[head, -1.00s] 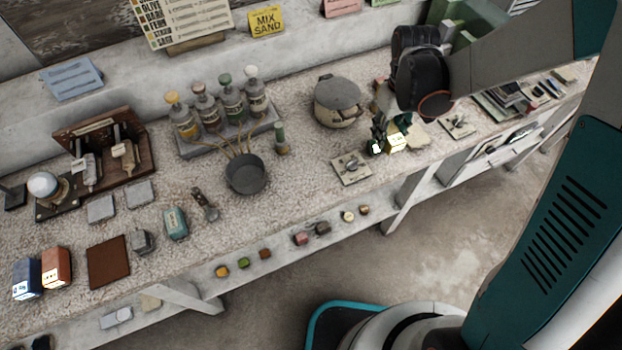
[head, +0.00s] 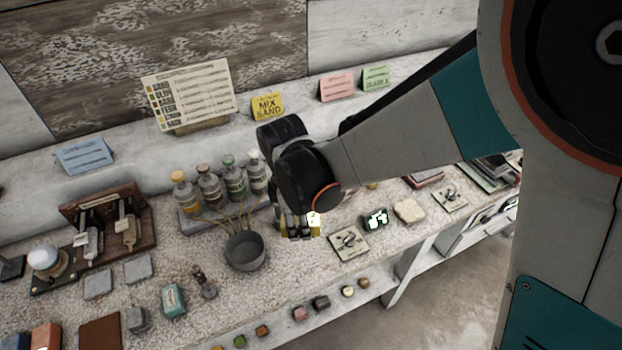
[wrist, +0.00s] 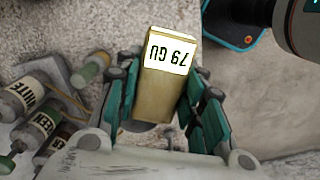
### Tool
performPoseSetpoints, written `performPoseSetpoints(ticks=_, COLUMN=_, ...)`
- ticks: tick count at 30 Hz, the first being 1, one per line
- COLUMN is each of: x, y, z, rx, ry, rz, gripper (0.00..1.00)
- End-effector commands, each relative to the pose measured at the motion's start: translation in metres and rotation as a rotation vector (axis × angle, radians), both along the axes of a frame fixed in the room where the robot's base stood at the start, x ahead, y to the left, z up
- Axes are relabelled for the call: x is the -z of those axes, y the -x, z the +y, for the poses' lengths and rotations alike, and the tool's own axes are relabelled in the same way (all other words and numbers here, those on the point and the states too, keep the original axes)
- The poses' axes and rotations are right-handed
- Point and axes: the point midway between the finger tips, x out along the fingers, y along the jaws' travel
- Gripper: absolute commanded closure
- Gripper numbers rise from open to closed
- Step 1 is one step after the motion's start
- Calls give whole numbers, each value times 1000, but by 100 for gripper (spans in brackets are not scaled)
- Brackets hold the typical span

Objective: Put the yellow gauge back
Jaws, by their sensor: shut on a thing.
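The yellow gauge (wrist: 158,95) is a yellow block with a white label, printed "79 GU" and upside down in the wrist view. My gripper (wrist: 165,105) is shut on it, with teal fingers on both sides. In the head view my gripper (head: 298,222) hangs over the bench right of the grey pan, and the gauge (head: 315,230) shows below the wrist. Their exact height above the bench is hard to tell. A dark gauge (head: 376,219) with a lit label stands to the right. Blue (head: 17,338) and orange (head: 45,338) gauges are at the lower left, partly cut off.
The grey pan (head: 245,252) and a tray of several bottles (head: 232,187) are left of my gripper. A metal plate with a knob (head: 348,243) lies to its right. A brown square mat (head: 101,334) lies at the front left. My forearm hides part of the bench.

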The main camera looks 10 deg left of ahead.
Motion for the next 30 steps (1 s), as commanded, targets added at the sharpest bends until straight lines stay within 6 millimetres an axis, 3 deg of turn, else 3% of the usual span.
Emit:
performPoseSetpoints(ticks=1, x=18, y=-1, z=0, rx=1, ry=0, rz=0, gripper=100)
performPoseSetpoints(ticks=10, x=78, y=-1, z=0, rx=3, ry=0, rz=0, gripper=100)
performPoseSetpoints(ticks=20, x=100, y=-1, z=0, rx=4, ry=0, rz=0, gripper=100)
performPoseSetpoints(ticks=30, x=139, y=-1, z=0, rx=4, ry=0, rz=0, gripper=100)
